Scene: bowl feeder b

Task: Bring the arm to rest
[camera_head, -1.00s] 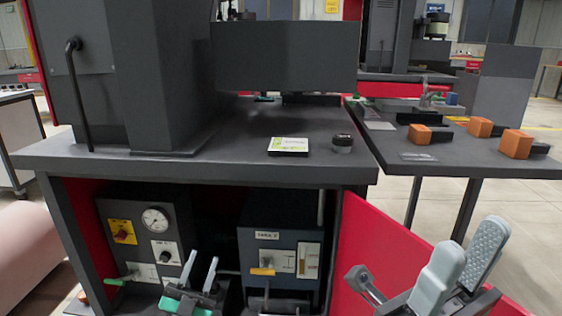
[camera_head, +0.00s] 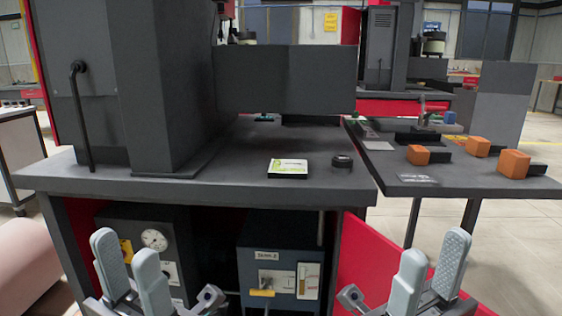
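My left gripper (camera_head: 128,272) is at the bottom left of the head view, in front of the open cabinet under the machine table. Its two pale grey fingers stand apart with nothing between them. My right gripper (camera_head: 427,272) is at the bottom right, in front of the red cabinet door (camera_head: 375,265). Its fingers are also apart and empty. Both grippers point up and are clear of the table top.
The dark machine table (camera_head: 240,180) carries a white and yellow card (camera_head: 288,168) and a small black round part (camera_head: 343,161). A side table (camera_head: 385,178) holds several orange-handled items. A gauge panel (camera_head: 150,255) and a blue control box (camera_head: 280,265) stand inside the cabinet.

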